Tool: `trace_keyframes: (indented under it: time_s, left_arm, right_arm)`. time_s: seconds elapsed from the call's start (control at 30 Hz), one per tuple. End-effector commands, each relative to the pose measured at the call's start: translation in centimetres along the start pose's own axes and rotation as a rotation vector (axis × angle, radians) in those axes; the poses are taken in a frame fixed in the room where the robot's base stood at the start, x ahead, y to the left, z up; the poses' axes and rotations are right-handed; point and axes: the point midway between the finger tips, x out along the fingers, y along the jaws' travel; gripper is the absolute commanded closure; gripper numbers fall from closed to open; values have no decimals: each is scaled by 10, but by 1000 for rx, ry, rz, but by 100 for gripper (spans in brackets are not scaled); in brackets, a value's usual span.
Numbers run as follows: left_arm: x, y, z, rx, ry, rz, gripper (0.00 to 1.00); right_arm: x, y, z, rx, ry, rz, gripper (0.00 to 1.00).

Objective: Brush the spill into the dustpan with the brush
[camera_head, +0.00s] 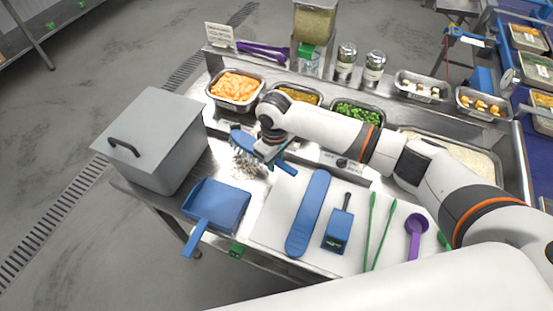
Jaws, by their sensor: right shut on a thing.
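My right gripper (266,150) is shut on the blue brush (242,139), in the middle of the head view. The brush's pale bristles (243,162) point down at the steel counter. Small white grains of the spill (238,174) lie on the counter around and below the bristles; part of the spill is hidden by them. The blue dustpan (228,200) lies on the counter just in front of the spill, its handle reaching past the front edge. My left gripper is not in view.
A grey box with a black handle (170,140) stands left of the brush. A white board (275,210) to the right holds a long blue tool (308,215), a small blue scraper (338,230), green sticks and a purple spoon (416,228). Food pans (235,105) line the back.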

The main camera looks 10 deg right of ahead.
Motion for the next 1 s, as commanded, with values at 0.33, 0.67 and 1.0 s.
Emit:
trace_keyframes:
  time_s: [0.33,0.67,1.0]
  left_arm:
    - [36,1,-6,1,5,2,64]
    - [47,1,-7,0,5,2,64]
    - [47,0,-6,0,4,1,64]
  right_arm:
    - [31,0,0,4,0,0,99]
    - [40,11,-4,1,0,0,99]
    - [40,41,-13,1,-1,0,99]
